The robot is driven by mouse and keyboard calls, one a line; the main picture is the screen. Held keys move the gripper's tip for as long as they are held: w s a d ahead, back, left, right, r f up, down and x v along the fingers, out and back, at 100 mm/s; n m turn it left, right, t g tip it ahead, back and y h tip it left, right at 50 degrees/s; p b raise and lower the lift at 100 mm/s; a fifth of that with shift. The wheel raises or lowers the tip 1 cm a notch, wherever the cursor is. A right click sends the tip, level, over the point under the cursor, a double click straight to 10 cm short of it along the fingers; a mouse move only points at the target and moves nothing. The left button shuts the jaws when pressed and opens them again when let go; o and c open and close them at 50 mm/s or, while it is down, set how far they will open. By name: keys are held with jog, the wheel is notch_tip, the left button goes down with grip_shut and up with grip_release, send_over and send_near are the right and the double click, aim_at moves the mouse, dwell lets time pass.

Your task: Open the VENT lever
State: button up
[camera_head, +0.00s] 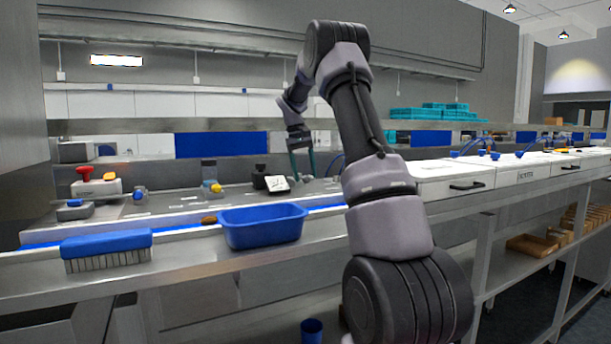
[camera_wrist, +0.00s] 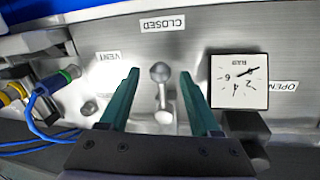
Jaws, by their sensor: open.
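The VENT lever (camera_wrist: 161,92) is a grey metal stem with a round knob. In the wrist view it points up toward the CLOSED label (camera_wrist: 162,23). The VENT label (camera_wrist: 108,57) is to its left, and the OPEN label (camera_wrist: 285,88) is at the right, partly behind a gauge. My gripper (camera_wrist: 160,72) is open, with one teal finger on each side of the lever and a gap visible on both sides. In the head view my gripper (camera_head: 301,160) is over the back counter, and the lever is too small to make out.
A square white pressure gauge (camera_wrist: 238,82) stands close to the right finger; it also shows in the head view (camera_head: 277,183). Blue and yellow hose fittings (camera_wrist: 40,90) lie left. A blue bin (camera_head: 262,228) and a blue brush (camera_head: 106,243) stand on the front counter.

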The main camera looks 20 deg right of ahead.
jog(key=shift+f, duration=0.5)
jog(key=shift+c, duration=0.3)
grip_shut()
dwell(0.9)
